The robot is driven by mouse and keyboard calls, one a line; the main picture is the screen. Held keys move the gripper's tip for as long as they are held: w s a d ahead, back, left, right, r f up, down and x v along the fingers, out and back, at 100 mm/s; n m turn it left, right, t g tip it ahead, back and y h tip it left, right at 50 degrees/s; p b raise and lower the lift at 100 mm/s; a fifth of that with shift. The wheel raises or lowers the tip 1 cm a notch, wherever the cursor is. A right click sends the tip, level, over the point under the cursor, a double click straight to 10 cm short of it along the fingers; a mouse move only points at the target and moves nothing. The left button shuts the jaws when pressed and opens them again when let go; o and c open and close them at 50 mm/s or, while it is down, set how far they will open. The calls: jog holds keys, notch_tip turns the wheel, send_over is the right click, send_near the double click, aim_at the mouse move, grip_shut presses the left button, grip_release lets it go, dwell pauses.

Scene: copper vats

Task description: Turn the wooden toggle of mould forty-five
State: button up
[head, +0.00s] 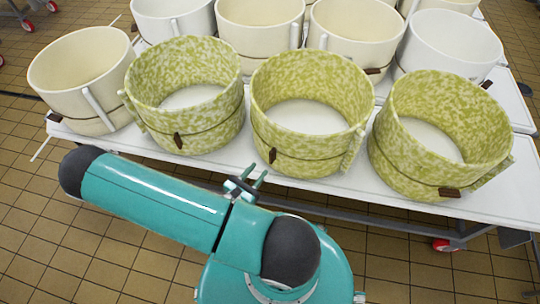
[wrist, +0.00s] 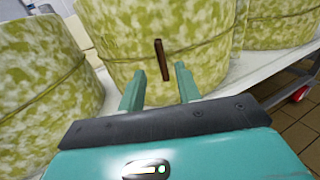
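Three green-mottled round moulds stand along the front of a white table: a left one (head: 160,85), a middle one (head: 300,150) and a right one (head: 410,165). Each has a cord round it and a small dark wooden toggle. No number is readable, so I cannot tell which is forty-five. The middle mould's toggle (head: 272,156) appears to be the one in the wrist view (wrist: 162,60), close to upright with a slight tilt. My gripper (head: 254,176) is open before it; in the wrist view its fingertips (wrist: 157,70) lie either side of the toggle, apparently short of it.
Several cream and white moulds (head: 80,60) stand behind and to the left on the white table (head: 345,188). The green moulds stand close together. A red-wheeled caster (head: 448,245) is under the table's right part. The tiled floor (head: 60,240) in front is clear.

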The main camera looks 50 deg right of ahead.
aim_at(270, 156)
jog(key=d, duration=0.8)
jog(key=shift+w+d, duration=0.1)
grip_shut()
